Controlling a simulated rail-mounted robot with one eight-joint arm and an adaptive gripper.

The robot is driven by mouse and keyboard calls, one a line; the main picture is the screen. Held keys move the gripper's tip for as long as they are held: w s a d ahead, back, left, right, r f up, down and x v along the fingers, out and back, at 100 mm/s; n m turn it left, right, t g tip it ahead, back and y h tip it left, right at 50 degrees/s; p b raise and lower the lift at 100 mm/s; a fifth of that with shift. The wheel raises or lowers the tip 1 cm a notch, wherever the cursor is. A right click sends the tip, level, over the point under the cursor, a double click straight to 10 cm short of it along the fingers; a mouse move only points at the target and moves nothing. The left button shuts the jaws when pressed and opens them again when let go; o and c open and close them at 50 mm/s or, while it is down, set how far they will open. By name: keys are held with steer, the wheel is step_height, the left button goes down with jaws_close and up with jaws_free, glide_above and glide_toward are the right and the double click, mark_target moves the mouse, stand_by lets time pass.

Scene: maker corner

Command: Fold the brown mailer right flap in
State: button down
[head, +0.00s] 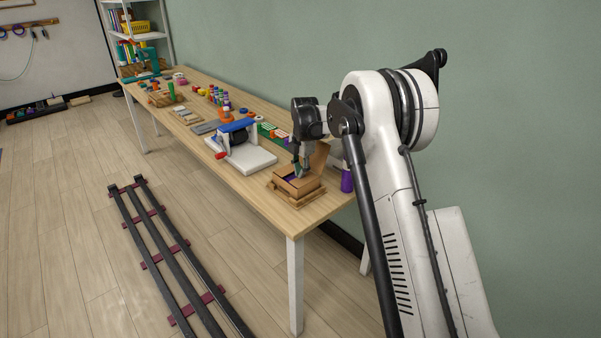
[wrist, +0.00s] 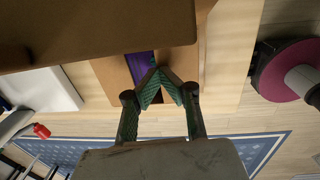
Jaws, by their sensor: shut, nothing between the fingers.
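The brown mailer (head: 284,186) is an open cardboard box near the table's close end, with its lid (head: 319,157) standing up at the back. In the wrist view the lid (wrist: 90,35) fills the upper left. Something purple (wrist: 138,64) lies inside the box. My gripper (head: 303,174) points down into or just over the box. In the wrist view its green-padded fingertips (wrist: 158,72) meet, with nothing held, against or just above a brown cardboard panel (wrist: 182,60) beside the purple item. I cannot tell which flap this panel is, nor whether the fingers touch it.
A purple bottle (head: 347,181) stands right of the mailer. A white board with a blue-and-black device (head: 240,156) lies to its left. Several small items fill the table (head: 230,178) further back. The wall is close behind. The table's front edge beside the mailer is clear.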

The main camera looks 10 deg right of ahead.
steer(key=shift+s, duration=0.1)
stand_by(0.4)
steer(key=shift+s+d+r, duration=0.35)
steer(key=shift+s+r, duration=0.1)
steer(key=shift+s, duration=0.05)
step_height(320, 180, up, 14)
steer(key=p, duration=0.2)
steer(key=s+r+m+t, duration=0.2)
steer(key=s+r+m, duration=0.4)
steer(key=s+r, duration=0.4)
steer(key=s+r+m+t, duration=0.1)
steer(key=s+r+m, duration=0.15)
steer(key=s, duration=0.45)
steer(key=s+r+m, duration=0.1)
steer(key=s+m, duration=0.3)
steer(key=s, duration=0.4)
steer(key=s+f+m+t, duration=0.1)
steer(key=s+f+m, duration=0.2)
steer(key=s, duration=0.5)
steer(key=s+f+m+t, duration=0.1)
steer(key=s+m, duration=0.3)
steer(key=s, duration=0.4)
steer(key=s+f+m+t, duration=0.1)
steer(key=s+f+m, duration=0.3)
steer(key=s, duration=0.4)
steer(key=shift+a+f, duration=0.2)
steer(key=shift+f, duration=0.15)
